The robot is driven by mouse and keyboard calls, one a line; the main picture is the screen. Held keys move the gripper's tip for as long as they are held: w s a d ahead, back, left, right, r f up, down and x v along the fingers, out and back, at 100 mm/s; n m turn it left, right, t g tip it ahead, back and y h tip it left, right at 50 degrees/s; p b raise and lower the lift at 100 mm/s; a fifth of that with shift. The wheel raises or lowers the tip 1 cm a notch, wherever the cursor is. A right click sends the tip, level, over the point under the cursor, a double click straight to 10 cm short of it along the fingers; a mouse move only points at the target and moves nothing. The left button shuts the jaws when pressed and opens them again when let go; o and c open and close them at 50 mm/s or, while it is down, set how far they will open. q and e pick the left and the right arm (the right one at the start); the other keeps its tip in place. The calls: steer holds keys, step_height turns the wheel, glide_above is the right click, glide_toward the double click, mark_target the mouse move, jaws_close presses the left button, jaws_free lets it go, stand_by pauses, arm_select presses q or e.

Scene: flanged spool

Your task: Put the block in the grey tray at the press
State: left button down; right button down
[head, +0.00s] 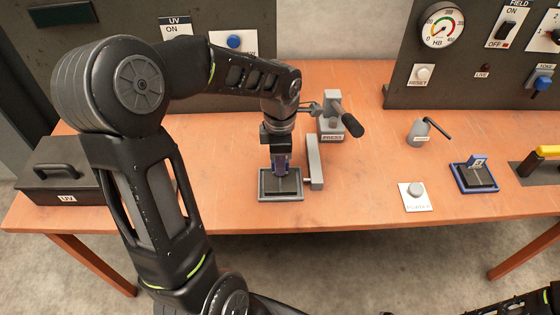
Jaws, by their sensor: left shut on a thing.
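The grey tray (263,193) lies on the wooden bench, in front of the press (331,118), which has a "PRESS" label and a black-ended lever. My left gripper (280,168) points down over the tray and is shut on the block (281,172). Only a small dark blue part of the block shows between the fingers. Its lower end is at or just above the tray's dark floor; I cannot tell whether it touches. My right gripper is not in view; only part of that arm shows at the lower right.
A grey bar (315,163) stands close to the tray's right side. A blue tray (476,186) with a numbered blue piece (478,162), a white button plate (415,196) and a grey lever fixture (420,131) are further right. A black UV box (67,174) is at the left.

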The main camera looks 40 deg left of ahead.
arm_select(q)
steer(key=c, duration=1.4)
jaws_free()
steer(key=shift+f, duration=0.1)
step_height(320, 180, up, 12)
steer(key=shift+r+p, duration=0.2)
steer(key=shift+p, duration=0.25)
